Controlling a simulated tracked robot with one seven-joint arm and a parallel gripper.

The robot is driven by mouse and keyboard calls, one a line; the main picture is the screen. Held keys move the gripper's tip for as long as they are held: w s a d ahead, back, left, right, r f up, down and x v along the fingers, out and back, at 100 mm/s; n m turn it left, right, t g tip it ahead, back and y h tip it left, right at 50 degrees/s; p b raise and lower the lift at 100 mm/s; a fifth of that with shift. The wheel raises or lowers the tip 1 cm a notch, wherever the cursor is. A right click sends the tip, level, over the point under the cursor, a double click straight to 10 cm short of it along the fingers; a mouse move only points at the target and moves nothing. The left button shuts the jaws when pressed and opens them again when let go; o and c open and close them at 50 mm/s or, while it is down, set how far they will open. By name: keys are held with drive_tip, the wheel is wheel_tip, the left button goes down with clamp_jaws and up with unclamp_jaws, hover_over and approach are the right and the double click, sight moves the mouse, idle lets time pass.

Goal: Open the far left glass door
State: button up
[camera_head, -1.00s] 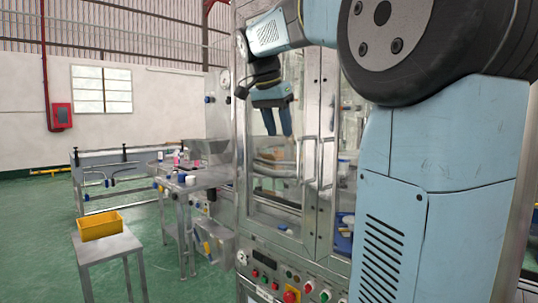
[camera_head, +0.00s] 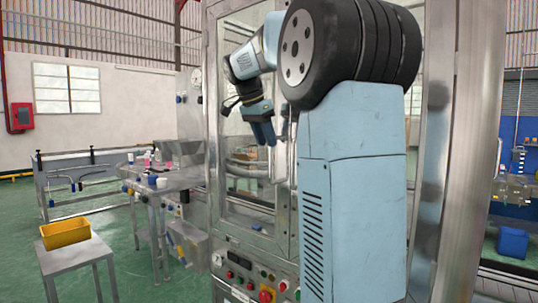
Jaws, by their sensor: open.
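The far left glass door (camera_head: 238,196) is a metal-framed glass panel on the front of the machine cabinet and looks shut. Its upright metal handle (camera_head: 277,165) is on the door's right side. My gripper (camera_head: 265,141) hangs in front of the upper part of this door, blue fingers pointing down, just left of the handle's top. It is open and seems empty. I cannot tell whether the fingers touch the handle. My own arm hides the area right of the handle.
A control panel with buttons (camera_head: 256,285) is below the door. On the left, a metal table (camera_head: 173,183) holds small containers, and a yellow bin (camera_head: 65,233) sits on a stand (camera_head: 75,258). Open green floor lies between them. A blue bin (camera_head: 512,241) is at right.

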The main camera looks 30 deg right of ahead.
drive_tip(key=shift+x, duration=2.8)
clamp_jaws()
